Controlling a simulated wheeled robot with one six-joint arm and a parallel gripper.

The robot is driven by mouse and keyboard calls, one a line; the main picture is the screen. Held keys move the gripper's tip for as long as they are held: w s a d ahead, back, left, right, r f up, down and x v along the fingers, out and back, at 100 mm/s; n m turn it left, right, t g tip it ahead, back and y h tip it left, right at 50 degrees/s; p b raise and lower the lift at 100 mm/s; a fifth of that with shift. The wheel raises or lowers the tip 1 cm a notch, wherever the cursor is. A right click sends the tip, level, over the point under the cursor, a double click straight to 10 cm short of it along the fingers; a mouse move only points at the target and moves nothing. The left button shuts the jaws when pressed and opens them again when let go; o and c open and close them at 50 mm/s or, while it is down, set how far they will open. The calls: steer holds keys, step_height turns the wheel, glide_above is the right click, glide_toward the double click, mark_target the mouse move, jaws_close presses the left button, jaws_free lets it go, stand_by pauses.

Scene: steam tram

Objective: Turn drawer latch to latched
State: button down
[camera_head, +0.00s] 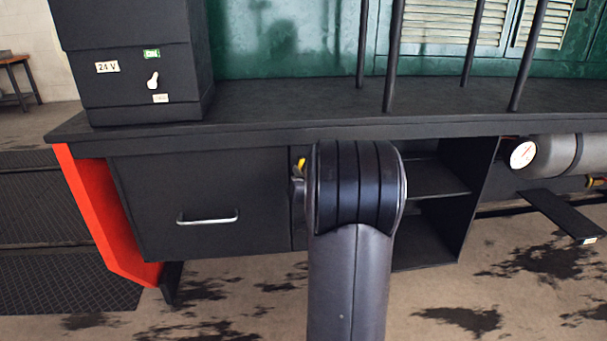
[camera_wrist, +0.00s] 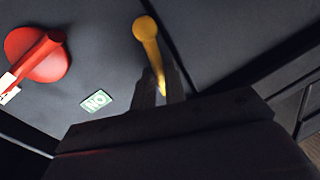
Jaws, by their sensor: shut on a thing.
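The drawer latch is a yellow lever (camera_wrist: 147,30) with a round end, on a dark panel in the wrist view. Its narrow part runs down between the two fingers of my gripper (camera_wrist: 161,88), which is shut on it. In the head view a small bit of yellow (camera_head: 301,164) shows just left of my arm, with part of my gripper (camera_head: 297,186) beside it. My arm hides the rest of the latch there. The dark drawer front (camera_head: 150,185), with a silver handle (camera_head: 207,218), is left of my arm and looks closed.
A red rotary handle (camera_wrist: 38,56) and a green label (camera_wrist: 96,101) are left of the lever in the wrist view. The dark bench top (camera_head: 270,112) overhangs the drawer. Open shelves (camera_head: 435,185) and a gauge (camera_head: 522,154) are to the right.

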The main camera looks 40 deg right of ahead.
steer(key=m, duration=0.2)
steer(key=m+h+b, duration=0.1)
steer(key=m, duration=0.1)
steer(key=a+m, duration=0.1)
steer(key=m, duration=0.2)
steer(key=shift+w+r+t+b, duration=0.1)
steer(key=shift+w+t+b, duration=0.2)
steer(key=shift+w, duration=0.05)
steer(key=m, duration=0.1)
steer(key=m+h+b, duration=0.1)
steer(key=m, duration=0.2)
steer(key=shift+w+a+r+m, duration=0.15)
steer(key=shift+a+r+m, duration=0.15)
steer(key=shift+r+m+h+b, duration=0.2)
steer(key=shift+m+h+b, duration=0.4)
steer(key=shift+m, duration=0.5)
steer(key=c, duration=1.5)
jaws_free()
steer(key=shift+o, duration=0.2)
steer(key=p+v, duration=0.1)
steer(key=v, duration=0.9)
steer(key=shift+s+a, duration=0.25)
steer(key=shift+s, duration=0.1)
